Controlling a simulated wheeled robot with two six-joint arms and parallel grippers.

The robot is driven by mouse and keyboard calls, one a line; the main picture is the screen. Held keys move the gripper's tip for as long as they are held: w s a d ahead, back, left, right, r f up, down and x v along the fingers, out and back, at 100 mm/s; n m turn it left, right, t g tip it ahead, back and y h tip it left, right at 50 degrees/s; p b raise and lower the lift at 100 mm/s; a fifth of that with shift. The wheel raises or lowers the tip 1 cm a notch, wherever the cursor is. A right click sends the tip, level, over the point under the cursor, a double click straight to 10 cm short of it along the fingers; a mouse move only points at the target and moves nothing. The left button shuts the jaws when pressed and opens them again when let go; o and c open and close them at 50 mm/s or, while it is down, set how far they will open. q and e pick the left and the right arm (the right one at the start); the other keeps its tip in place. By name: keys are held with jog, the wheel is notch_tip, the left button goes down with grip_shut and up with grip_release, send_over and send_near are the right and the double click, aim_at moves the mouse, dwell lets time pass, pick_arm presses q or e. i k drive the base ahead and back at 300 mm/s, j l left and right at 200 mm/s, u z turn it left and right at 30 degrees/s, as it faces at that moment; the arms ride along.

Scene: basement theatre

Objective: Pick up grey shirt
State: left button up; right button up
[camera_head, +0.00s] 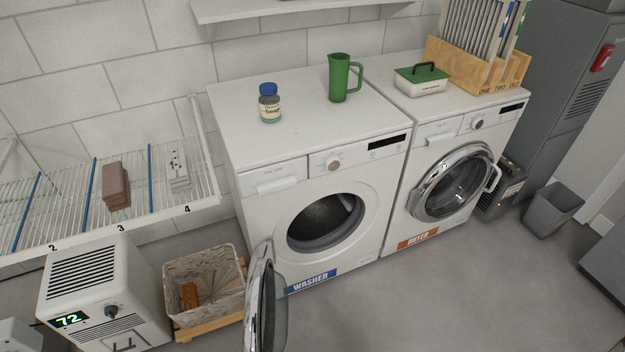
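No item in view is clearly a grey shirt. A light grey-white folded item with dark spots (178,168) lies on the white wire rack (70,215), in the bay marked 4; I cannot tell if it is a shirt. A brown folded item (116,186) lies in the bay marked 3. The washer (255,205) has its round door (266,305) swung open, and its drum (325,222) looks dark, with no cloth visible. Neither of my grippers is in view.
The dryer (425,135) has its door shut. A bottle (269,103), green jug (339,78), green-lidded box (421,80) and wooden rack (470,70) stand on the machines. A wicker basket (205,262) and white heater (95,285) stand below the wire rack.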

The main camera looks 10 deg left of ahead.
aim_at(177, 164)
jog(key=i+l+u, duration=0.1)
jog(key=u, duration=1.35)
